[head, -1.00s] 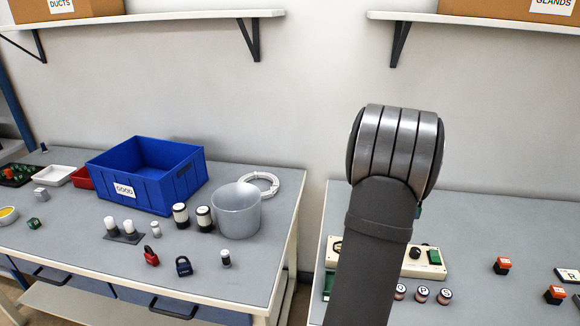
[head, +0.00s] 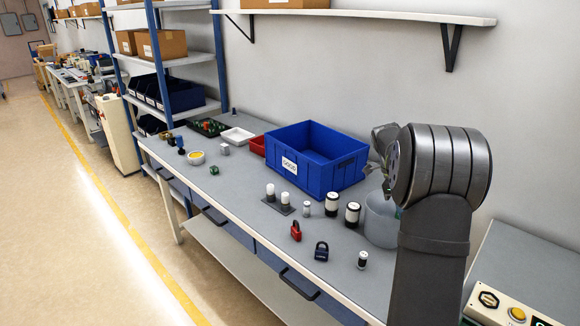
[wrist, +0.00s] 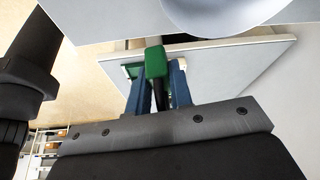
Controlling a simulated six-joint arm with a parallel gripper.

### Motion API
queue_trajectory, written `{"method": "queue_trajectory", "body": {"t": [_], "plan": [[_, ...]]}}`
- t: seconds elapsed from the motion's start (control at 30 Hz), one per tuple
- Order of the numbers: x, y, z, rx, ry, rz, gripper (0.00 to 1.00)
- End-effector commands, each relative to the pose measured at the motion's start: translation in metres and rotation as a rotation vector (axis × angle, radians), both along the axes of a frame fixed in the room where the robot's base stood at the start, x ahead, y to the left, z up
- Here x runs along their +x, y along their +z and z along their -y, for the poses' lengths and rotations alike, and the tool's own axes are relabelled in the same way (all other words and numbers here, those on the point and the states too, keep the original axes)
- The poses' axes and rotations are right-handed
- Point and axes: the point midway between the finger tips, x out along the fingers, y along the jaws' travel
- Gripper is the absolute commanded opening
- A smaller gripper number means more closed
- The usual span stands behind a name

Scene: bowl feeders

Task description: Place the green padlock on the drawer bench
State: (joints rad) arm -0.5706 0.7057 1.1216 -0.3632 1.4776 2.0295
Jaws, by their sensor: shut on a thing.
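The green padlock (wrist: 156,62) shows in the wrist view between the blue fingers of my gripper (wrist: 160,78), which is shut on it. In the head view my wrist covers most of the gripper, and I cannot make out the padlock clearly. The drawer bench (head: 238,222) runs along the wall in the head view, with blue drawers under its grey top. My gripper is near the bench's right end, by the grey bucket (head: 379,225).
A red padlock (head: 296,231) and a dark blue padlock (head: 321,251) stand near the front edge. White-and-black cylinders (head: 332,204) and a blue bin (head: 345,175) stand behind. Bare bench top lies left of the red padlock. A second bench with a control box (head: 503,305) is at right.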

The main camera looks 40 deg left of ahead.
Motion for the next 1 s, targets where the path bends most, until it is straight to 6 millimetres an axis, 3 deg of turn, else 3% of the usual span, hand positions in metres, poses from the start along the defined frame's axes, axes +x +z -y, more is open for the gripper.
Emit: {"method": "queue_trajectory", "body": {"t": [0.03,0.1,0.3,0.4,0.6,0.77,1.0], "plan": [[-0.012,0.0,-0.022,0.0,0.014,-0.001,0.0],[-0.025,0.001,-0.044,0.0,0.021,0.0,0.0],[-0.053,0.001,-0.083,-0.001,0.032,0.0,0.0],[-0.063,0.002,-0.096,0.0,0.038,0.0,0.0],[-0.062,-0.032,-0.094,-0.004,0.033,-0.002,0.0],[-0.063,-0.049,-0.098,-0.001,0.035,-0.001,0.0],[-0.074,-0.079,-0.141,-0.002,0.038,-0.002,0.0]]}}
